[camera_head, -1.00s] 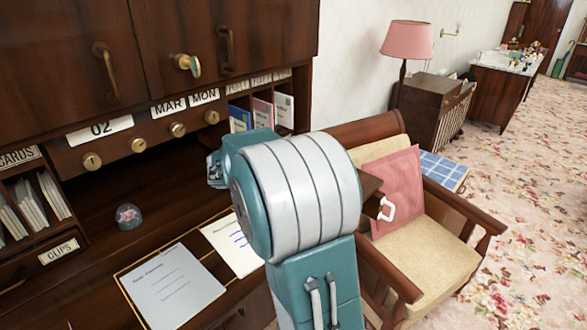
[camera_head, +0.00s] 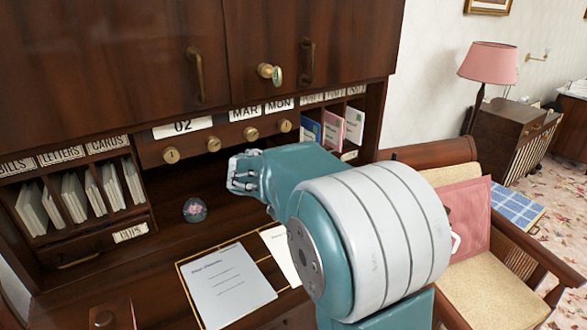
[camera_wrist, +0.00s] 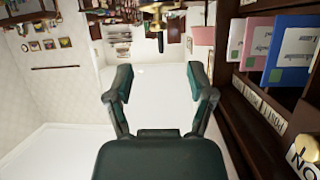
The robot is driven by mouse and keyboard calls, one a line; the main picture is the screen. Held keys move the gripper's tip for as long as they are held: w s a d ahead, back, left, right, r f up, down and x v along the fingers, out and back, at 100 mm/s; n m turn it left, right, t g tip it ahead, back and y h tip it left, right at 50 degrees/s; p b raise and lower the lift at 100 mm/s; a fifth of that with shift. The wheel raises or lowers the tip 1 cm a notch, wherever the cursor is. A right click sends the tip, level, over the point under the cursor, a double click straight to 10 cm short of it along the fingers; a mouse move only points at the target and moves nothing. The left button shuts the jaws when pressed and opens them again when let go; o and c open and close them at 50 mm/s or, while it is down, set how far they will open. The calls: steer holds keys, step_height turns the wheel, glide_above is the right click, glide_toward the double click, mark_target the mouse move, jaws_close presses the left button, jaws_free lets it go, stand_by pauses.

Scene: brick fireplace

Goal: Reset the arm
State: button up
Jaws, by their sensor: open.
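My arm with its teal and white links reaches in front of the dark wooden desk (camera_head: 163,246) in the head view. In the wrist view my gripper (camera_wrist: 160,88) is open, its two dark green fingers spread apart with nothing between them. Blue and pink booklets (camera_wrist: 258,45) stand in a slot to the right of the fingers in the wrist view.
A glass paperweight (camera_head: 194,209) and a sheet of paper (camera_head: 225,285) lie on the desk. Cabinet doors with a knob (camera_head: 270,73) hang above. An armchair with a pink cushion (camera_head: 468,215) stands at the right, partly behind my arm. A pink lamp (camera_head: 487,62) stands farther back.

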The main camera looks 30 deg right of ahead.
steer(key=s+a+f+n+t+y, duration=0.2)
steer(key=s+a+n+y, duration=0.4)
steer(key=s+a+n, duration=0.3)
steer(key=s+a+f+n+t+y, duration=0.2)
steer(key=s+a+n+y, duration=0.5)
steer(key=s+a, duration=0.5)
steer(key=shift+s+n+t, duration=0.25)
steer(key=shift+n+t, duration=0.45)
steer(key=shift+n, duration=0.3)
